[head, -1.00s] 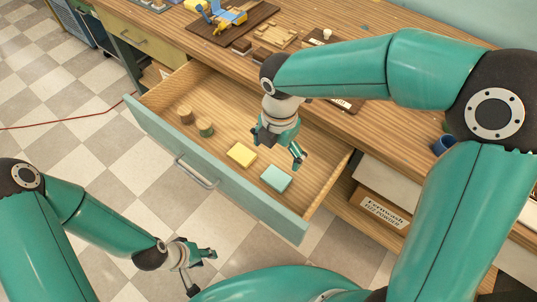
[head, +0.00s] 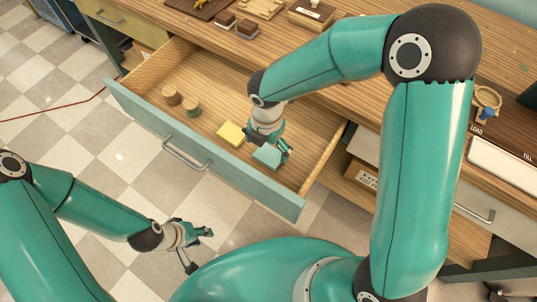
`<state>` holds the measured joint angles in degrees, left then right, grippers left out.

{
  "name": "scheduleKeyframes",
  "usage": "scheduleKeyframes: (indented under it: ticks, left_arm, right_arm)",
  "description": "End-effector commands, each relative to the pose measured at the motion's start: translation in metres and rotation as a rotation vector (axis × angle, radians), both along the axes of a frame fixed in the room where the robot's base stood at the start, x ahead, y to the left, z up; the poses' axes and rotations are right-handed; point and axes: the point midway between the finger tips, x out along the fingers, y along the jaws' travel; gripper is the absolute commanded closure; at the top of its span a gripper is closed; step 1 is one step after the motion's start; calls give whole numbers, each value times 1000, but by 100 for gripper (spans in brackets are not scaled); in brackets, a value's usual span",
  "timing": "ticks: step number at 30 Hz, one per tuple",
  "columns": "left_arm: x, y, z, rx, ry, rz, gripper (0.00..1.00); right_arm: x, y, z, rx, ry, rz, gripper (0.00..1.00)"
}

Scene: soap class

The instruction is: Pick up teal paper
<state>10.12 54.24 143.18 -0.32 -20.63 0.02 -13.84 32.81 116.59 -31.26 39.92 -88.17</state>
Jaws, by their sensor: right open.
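The teal paper (head: 267,156) is a small square pad lying on the floor of the open drawer (head: 202,157), near its front right. My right gripper (head: 268,148) is directly over it, with its fingers spread at the pad's two sides. The fingers partly hide the pad's upper edge, and I cannot tell whether they touch it. A yellow pad (head: 231,134) lies just left of the teal one. My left gripper (head: 200,246) is outside the drawer, above the checkered floor, with its fingers apart and nothing between them.
Two small round pieces (head: 172,95) stand at the drawer's left side. The drawer's front panel, with a metal handle (head: 187,154), and its right side wall border the pads. The wooden worktop (head: 310,62) behind holds trays and small items.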

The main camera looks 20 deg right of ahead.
Motion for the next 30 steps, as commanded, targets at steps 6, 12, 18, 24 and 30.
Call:
scheduleKeyframes:
  ticks: [6, 12, 18, 24, 30]
  left_arm:
    - [0, 0, -7, 0, 0, 0, 60]
    - [0, 0, -9, 0, 0, 0, 60]
    - [0, 0, -9, 0, 0, 0, 60]
    - [0, 0, -9, 0, 0, 0, 60]
    - [0, 0, -9, 0, 0, 0, 60]
  right_arm:
    - [2, -1, -32, -1, 4, 0, 0]
    - [2, -1, -48, 0, 1, 1, 0]
    - [3, -1, -47, 1, 1, 1, 0]
    - [3, 0, -47, 1, 1, 2, 29]
    - [3, 0, -47, 1, 1, 2, 29]
